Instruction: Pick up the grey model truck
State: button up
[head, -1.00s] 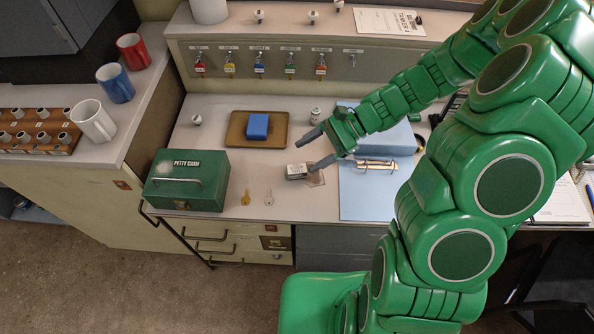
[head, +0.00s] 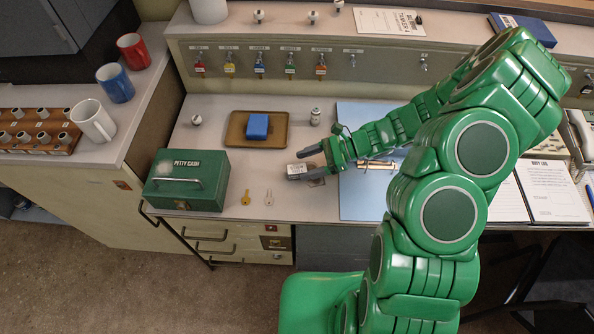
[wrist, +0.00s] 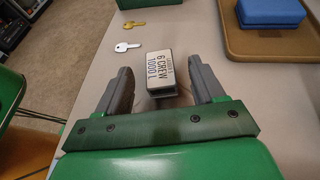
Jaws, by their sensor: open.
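The grey model truck (head: 297,171) is a small boxy block on the desk, between the cash box and the blue folder. In the wrist view the truck (wrist: 156,70) shows a pale label reading "6 CREW 1000 L". My gripper (head: 306,163) is low over the desk at the truck's right side. In the wrist view my gripper (wrist: 162,84) is open, with one grey finger on each side of the truck. Gaps show between the fingers and the truck, so it is not gripped. The truck's far underside is hidden.
A green petty cash box (head: 187,180) stands left of the truck. A gold key (head: 246,197) and a silver key (head: 269,197) lie nearby. A brown tray (head: 233,140) with a blue block (head: 257,126) and a small white canister (head: 315,116) are behind. A blue folder (head: 357,204) lies right.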

aim_at(287, 173)
jog(key=shift+f+x, duration=0.2)
jog(key=shift+x, duration=1.2)
jog(key=shift+f+x, duration=0.15)
jog(key=shift+x, duration=1.25)
jog(key=shift+d, duration=0.15)
jog(key=shift+c, duration=0.3)
jog(key=c, duration=1)
